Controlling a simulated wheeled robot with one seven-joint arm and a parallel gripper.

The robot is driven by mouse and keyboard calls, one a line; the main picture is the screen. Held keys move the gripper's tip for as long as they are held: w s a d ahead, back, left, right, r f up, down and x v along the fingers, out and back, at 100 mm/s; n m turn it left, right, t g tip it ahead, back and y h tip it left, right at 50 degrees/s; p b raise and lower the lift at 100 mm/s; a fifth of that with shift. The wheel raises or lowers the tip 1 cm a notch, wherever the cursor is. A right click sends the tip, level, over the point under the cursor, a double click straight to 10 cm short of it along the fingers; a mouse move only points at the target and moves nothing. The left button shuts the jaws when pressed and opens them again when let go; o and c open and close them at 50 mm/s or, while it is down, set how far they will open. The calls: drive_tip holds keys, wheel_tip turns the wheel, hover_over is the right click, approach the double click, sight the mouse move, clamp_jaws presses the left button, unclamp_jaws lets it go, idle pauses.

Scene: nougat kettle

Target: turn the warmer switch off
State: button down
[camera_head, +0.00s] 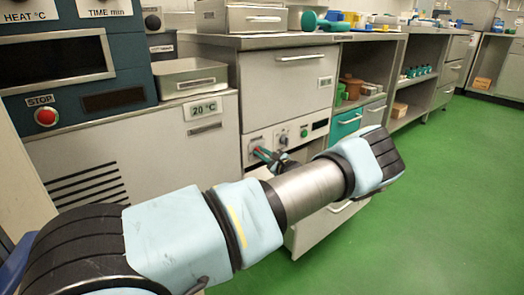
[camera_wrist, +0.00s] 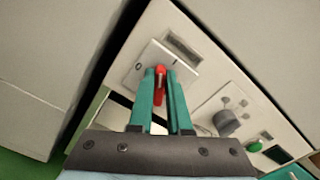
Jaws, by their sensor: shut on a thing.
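The warmer switch is a red lever (camera_wrist: 160,71) on a pale plate (camera_wrist: 180,64) set in the grey control panel, with small marks on either side of it in the wrist view. My gripper (camera_wrist: 160,82) has its teal fingers on both sides of the red lever and is shut on it. In the head view my gripper (camera_head: 264,155) is at the left part of the panel under the steel cabinet, and the lever is hard to make out there.
A dark round knob (camera_wrist: 228,122) and a green button (camera_wrist: 253,146) sit right of the switch on the same panel. A teal drawer (camera_head: 345,126) is farther right. Green floor (camera_head: 450,190) is clear at right.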

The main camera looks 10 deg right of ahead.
drive_tip(key=n, duration=0.3)
drive_tip(key=n+p, duration=0.1)
drive_tip(key=n, duration=0.3)
drive_tip(key=f+n+p, duration=0.1)
drive_tip(key=n, duration=0.3)
drive_tip(key=shift+s+a, duration=0.15)
drive_tip(key=shift+a, duration=0.1)
drive_tip(key=shift+f+n, duration=0.15)
drive_tip(key=shift+n, duration=0.25)
drive_tip(key=c, duration=0.9)
unclamp_jaws()
drive_tip(key=shift+o, duration=0.2)
drive_tip(key=p+v, duration=0.2)
drive_tip(key=v, duration=0.8)
drive_tip(key=shift+s+d, duration=0.2)
drive_tip(key=shift+s, duration=0.15)
